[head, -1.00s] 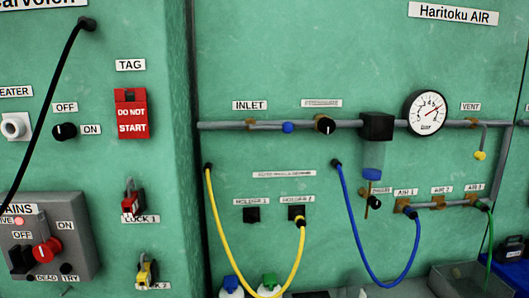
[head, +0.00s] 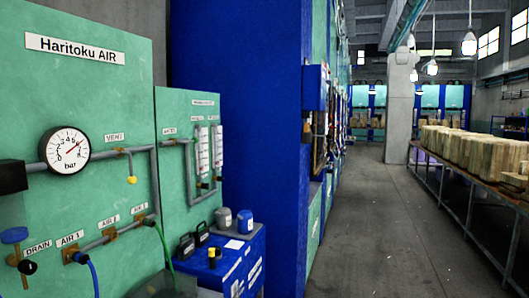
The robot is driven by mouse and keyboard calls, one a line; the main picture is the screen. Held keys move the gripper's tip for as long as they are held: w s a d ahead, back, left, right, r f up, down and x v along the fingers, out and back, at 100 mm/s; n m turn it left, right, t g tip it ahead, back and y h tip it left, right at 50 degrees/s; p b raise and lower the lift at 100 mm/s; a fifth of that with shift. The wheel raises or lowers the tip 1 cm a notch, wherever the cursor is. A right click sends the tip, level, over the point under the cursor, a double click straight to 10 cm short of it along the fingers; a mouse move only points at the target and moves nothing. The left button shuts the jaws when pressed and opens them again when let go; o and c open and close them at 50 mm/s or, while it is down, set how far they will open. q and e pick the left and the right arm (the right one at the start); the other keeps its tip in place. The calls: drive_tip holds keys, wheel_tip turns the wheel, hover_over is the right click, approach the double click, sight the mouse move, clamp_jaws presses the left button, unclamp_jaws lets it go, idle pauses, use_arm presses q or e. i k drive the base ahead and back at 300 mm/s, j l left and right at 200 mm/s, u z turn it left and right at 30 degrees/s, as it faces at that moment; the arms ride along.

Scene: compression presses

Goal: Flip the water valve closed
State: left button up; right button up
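No valve with a readable water label shows. A smaller green panel (head: 175,123) right of the air panel carries grey pipes (head: 187,165) and two clear upright tubes (head: 204,150); its small labels are too small to read. On the air panel (head: 105,88) are a white pressure gauge (head: 65,149), a yellow-handled vent valve (head: 132,179) hanging down, a black drain knob (head: 27,267) and air outlets with a blue hose (head: 94,277) and a green hose (head: 163,245). Neither gripper is in view.
A blue cabinet (head: 238,262) with bottles and black-handled items on top stands below the smaller panel. A tall blue machine side (head: 240,100) rises behind it. A grey aisle floor (head: 370,230) is open on the right, beside a long table (head: 475,185) of stacked blocks.

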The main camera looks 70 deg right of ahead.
sight(195, 140)
drive_tip(key=z, duration=1.75)
drive_tip(key=i+l+u, duration=0.1)
drive_tip(key=i+l, duration=0.2)
drive_tip(key=i+l+u, duration=0.1)
drive_tip(key=i+l, duration=0.15)
drive_tip(key=l, duration=0.25)
drive_tip(key=i+l+u, duration=0.1)
drive_tip(key=i+l, duration=0.15)
drive_tip(key=l, duration=0.2)
drive_tip(key=i+l+u, duration=0.1)
drive_tip(key=i+l, duration=0.15)
drive_tip(key=l, duration=0.2)
drive_tip(key=i+l+u, duration=0.1)
drive_tip(key=l, duration=0.35)
drive_tip(key=i+l+u, duration=0.1)
drive_tip(key=i+l, duration=0.2)
drive_tip(key=l, duration=0.2)
drive_tip(key=i+l+u, duration=0.1)
drive_tip(key=l, duration=0.45)
drive_tip(key=i+l, duration=0.3)
drive_tip(key=l, duration=0.2)
drive_tip(key=u, duration=0.05)
